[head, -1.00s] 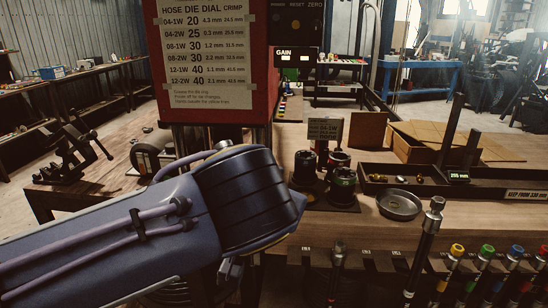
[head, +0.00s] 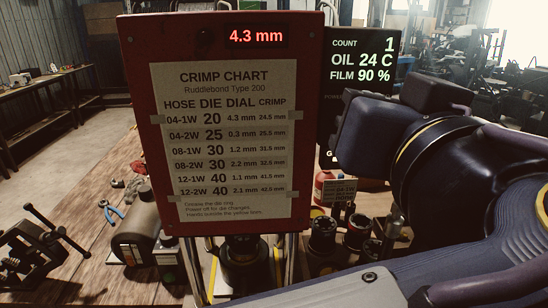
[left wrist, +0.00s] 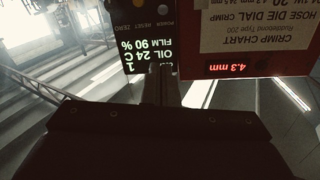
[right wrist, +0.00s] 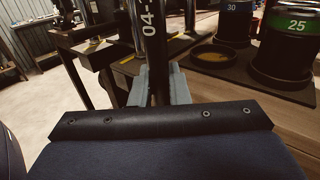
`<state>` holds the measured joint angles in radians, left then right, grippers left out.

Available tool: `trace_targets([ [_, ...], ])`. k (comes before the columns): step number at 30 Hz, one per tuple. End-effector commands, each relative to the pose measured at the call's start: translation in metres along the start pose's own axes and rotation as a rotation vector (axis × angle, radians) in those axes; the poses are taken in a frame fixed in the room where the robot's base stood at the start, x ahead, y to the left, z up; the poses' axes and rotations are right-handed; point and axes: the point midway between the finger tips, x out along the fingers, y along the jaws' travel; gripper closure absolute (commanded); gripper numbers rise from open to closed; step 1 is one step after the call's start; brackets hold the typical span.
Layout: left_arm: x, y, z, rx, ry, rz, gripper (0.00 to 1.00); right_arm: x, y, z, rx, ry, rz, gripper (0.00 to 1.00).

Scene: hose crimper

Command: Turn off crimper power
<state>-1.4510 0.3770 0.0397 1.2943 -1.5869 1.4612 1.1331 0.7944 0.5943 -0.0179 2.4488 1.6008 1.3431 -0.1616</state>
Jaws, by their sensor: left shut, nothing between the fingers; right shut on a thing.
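The crimper's red housing (head: 137,110) carries a lit red 4.3 mm readout (head: 256,36). Beside it, a dark control panel (head: 362,60) shows count 1, oil 24 C and film 90 %. My arm hides most of its lower part. In the left wrist view the panel (left wrist: 140,30) is upside down, with POWER, RESET and ZERO labels. My left gripper (left wrist: 165,78) is shut and empty, pointing toward the panel; I cannot tell whether it touches. My right gripper (right wrist: 150,88) is shut on a dark hose (right wrist: 153,45) with white 04- lettering.
A crimp chart (head: 228,140) is taped to the housing. Die sets (head: 323,232) stand right of the crimper, and a vise (head: 35,250) and blue pliers (head: 112,210) are at the left. The right wrist view shows a green-banded 25 die (right wrist: 290,45) near the hose.

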Motion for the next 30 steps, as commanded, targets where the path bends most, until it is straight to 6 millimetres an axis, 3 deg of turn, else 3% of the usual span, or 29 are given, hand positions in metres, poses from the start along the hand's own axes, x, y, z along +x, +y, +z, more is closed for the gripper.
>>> trace_targets([
  [14, 0.005, 0.000, -0.003, -0.002, 0.004, -0.001, 1.00, 0.000, 0.000, 0.004, 0.000, -0.002, 0.001, 1.00],
  [20, 0.036, -0.001, -0.005, 0.000, 0.002, -0.005, 1.00, 0.000, 0.000, 0.018, 0.000, -0.002, 0.001, 1.00],
  [27, 0.089, -0.001, -0.006, 0.001, 0.001, -0.003, 1.00, 0.000, 0.000, 0.042, 0.000, -0.002, 0.001, 1.00],
  [30, 0.099, 0.000, 0.001, 0.003, 0.002, 0.000, 1.00, 0.000, 0.000, 0.046, 0.000, -0.001, 0.001, 1.00],
])
